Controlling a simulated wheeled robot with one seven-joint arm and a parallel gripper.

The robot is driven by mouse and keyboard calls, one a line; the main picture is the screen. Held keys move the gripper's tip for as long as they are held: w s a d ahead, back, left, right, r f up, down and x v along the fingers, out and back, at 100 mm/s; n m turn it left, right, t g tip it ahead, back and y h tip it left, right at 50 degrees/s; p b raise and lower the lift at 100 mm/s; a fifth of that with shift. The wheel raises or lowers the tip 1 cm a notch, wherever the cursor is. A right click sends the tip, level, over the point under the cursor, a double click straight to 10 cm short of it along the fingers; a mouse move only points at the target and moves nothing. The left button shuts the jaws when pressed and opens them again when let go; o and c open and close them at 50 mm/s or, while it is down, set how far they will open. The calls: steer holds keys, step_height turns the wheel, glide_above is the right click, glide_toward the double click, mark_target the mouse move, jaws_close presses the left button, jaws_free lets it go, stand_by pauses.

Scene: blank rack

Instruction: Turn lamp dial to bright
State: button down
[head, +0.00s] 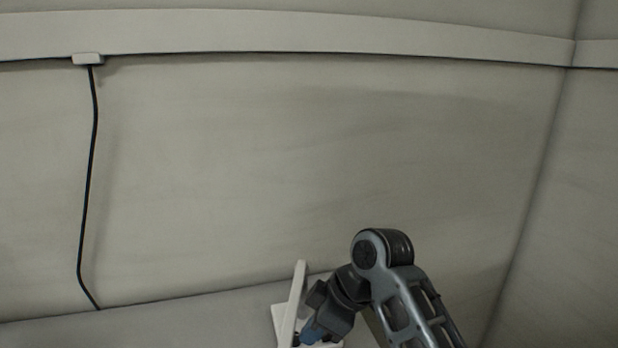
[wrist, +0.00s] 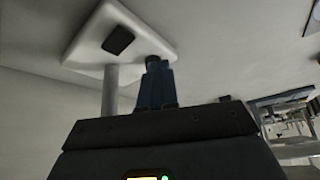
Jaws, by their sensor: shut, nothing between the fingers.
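The lamp's white base plate (wrist: 85,50) fills the upper left of the wrist view. A dark square pad (wrist: 119,40) is on it, and a pale round post (wrist: 110,92) rises from it. My gripper (wrist: 155,66) is shut, its blue fingers pointing at the plate's near edge. A small dark round piece (wrist: 153,59) shows at the fingertips; it may be the dial, and I cannot tell whether they touch it. In the head view the white post (head: 295,295) leans beside my gripper (head: 308,336), at the bottom edge. My arm hides part of the lamp, and no dial marking is readable.
A pale wall fills most of the head view, with a long rail (head: 300,33) across its top. A black cable (head: 88,180) hangs from the rail at left. A cluttered rack-like structure (wrist: 290,115) shows at right in the wrist view.

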steer(key=shift+f+b, duration=0.3)
steer(key=shift+f, duration=0.8)
steer(key=shift+w+d+r+p, duration=0.1)
steer(key=shift+w+d+p, duration=0.1)
steer(key=shift+w+p, duration=0.9)
steer(key=shift+p, duration=0.3)
steer(key=shift+d, duration=0.15)
steer(key=shift+d+p, duration=0.2)
steer(key=shift+p, duration=0.1)
step_height(320, 180, up, 6)
steer(key=p, duration=0.5)
steer(key=shift+w, duration=0.1)
